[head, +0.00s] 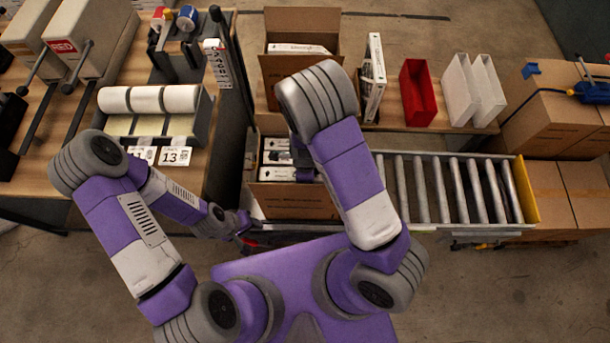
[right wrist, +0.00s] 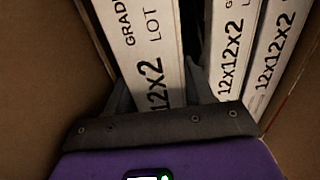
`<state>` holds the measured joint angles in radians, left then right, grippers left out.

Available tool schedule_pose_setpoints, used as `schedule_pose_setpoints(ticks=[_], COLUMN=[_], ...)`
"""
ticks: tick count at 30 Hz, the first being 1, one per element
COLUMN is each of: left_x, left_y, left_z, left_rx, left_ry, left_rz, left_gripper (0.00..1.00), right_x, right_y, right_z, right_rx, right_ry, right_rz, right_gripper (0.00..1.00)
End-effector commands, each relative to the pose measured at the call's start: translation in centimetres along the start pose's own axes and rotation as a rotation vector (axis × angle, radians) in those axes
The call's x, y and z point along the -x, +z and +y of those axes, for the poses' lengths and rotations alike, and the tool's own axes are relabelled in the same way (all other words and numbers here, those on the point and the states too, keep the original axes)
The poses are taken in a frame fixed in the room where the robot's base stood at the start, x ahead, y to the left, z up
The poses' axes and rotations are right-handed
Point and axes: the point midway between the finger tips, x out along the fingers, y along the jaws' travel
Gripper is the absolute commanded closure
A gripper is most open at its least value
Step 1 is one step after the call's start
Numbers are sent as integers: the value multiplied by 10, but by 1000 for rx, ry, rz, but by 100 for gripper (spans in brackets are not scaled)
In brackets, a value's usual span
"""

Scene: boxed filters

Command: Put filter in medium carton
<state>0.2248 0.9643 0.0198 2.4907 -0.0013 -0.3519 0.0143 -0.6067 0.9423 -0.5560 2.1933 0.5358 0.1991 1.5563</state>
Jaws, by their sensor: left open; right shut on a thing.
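An open brown carton (head: 295,204) stands at the left end of the roller conveyor, with white filter boxes (head: 278,158) inside. My right arm reaches down over it, hiding part of its inside and most of the right gripper. In the right wrist view, my right gripper (right wrist: 160,92) is inside a carton, shut on a white filter box (right wrist: 148,45) marked 12x12x2. Two like filter boxes (right wrist: 232,50) (right wrist: 275,58) stand upright to its right, apart from it. My left gripper (head: 244,224) is open and empty, low beside the carton's left side.
Another open carton (head: 290,68) holding a white box stands behind on a bench. A white filter box (head: 373,75), a red bin (head: 418,92) and white bins (head: 460,90) stand to its right. The conveyor rollers (head: 445,190) are bare. A label-roll stand (head: 150,100) is at left.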

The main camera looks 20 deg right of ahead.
Motion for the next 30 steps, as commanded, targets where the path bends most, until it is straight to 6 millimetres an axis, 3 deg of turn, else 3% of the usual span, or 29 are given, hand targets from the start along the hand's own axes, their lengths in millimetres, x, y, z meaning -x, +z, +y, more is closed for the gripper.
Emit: schedule_pose_setpoints(ticks=[3, 4, 6, 17, 20, 30], left_x=[-1, -1, -1, 3, 10, 31], left_y=[0, 0, 0, 0, 0, 1], left_z=[0, 0, 0, 1, 4, 12], left_rx=[0, 0, 0, 0, 0, 0], left_ry=[0, 0, 0, 0, 0, 0], left_rz=[0, 0, 0, 0, 0, 0], left_gripper=[57, 57, 57, 57, 57, 57], right_x=[-1, -1, -1, 4, 17, 93], right_y=[0, 0, 0, 0, 1, 1], right_z=[0, 0, 0, 0, -1, 0], right_rx=[-1, -1, -1, 0, -1, 3], right_ry=[-1, 0, 0, -1, -2, -4], right_rz=[0, 0, 0, -1, -2, -3], right_gripper=[100, 47, 38, 38, 38, 38])
